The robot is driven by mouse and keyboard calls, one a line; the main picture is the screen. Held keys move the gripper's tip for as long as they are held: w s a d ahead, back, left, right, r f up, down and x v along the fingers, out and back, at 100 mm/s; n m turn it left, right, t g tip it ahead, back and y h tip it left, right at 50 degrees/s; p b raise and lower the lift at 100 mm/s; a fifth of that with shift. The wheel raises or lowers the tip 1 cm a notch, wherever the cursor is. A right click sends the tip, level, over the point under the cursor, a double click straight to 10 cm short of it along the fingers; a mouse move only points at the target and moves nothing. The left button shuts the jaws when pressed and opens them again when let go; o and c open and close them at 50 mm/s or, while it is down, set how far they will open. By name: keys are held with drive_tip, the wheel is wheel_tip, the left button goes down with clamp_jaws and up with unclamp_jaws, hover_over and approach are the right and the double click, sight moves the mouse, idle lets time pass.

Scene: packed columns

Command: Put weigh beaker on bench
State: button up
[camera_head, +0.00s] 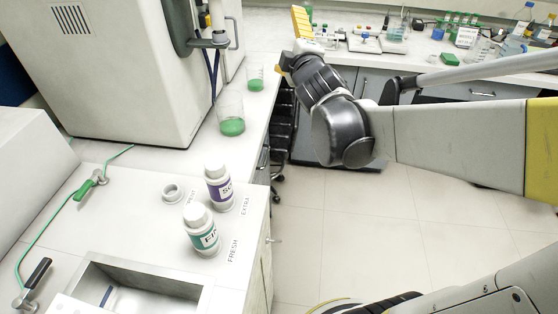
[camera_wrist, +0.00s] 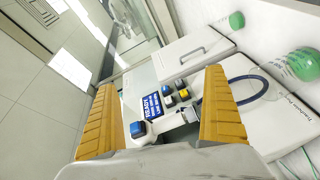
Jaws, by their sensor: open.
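Two clear beakers with green contents stand on the left bench (camera_head: 142,158) in the head view. The larger beaker (camera_head: 231,115) is in front of the smaller beaker (camera_head: 254,78). I cannot tell which is the weigh beaker. Two green-filled vessels also show at the right of the wrist view, one near the top (camera_wrist: 237,20) and one at the edge (camera_wrist: 303,63). My gripper (camera_wrist: 160,85) has its yellow fingers wide apart, with nothing held between them. In the head view my gripper (camera_head: 300,22) is high, beyond the bench's right edge.
A white-capped purple-label bottle (camera_head: 219,188) and green-label bottle (camera_head: 201,230) stand near a sink (camera_head: 140,278). A large white machine (camera_head: 125,70) fills the back left. The back bench holds crowded glassware. A blue display (camera_wrist: 153,107) and coloured buttons show beyond my fingers.

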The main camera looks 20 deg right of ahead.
drive_tip(key=s+a+f+m+g+y, duration=0.2)
drive_tip(key=s+a+f+m+g, duration=0.3)
drive_tip(key=s+f, duration=0.3)
drive_tip(key=s+a+f+m+g+y, duration=0.2)
drive_tip(key=s+a+f+m+g, duration=0.3)
drive_tip(key=s, duration=1.1)
wheel_tip(320, 180, down, 4)
drive_tip(key=a+m, duration=0.2)
drive_tip(key=a, duration=0.1)
drive_tip(key=shift+s+f, duration=0.15)
drive_tip(key=shift+s, duration=0.15)
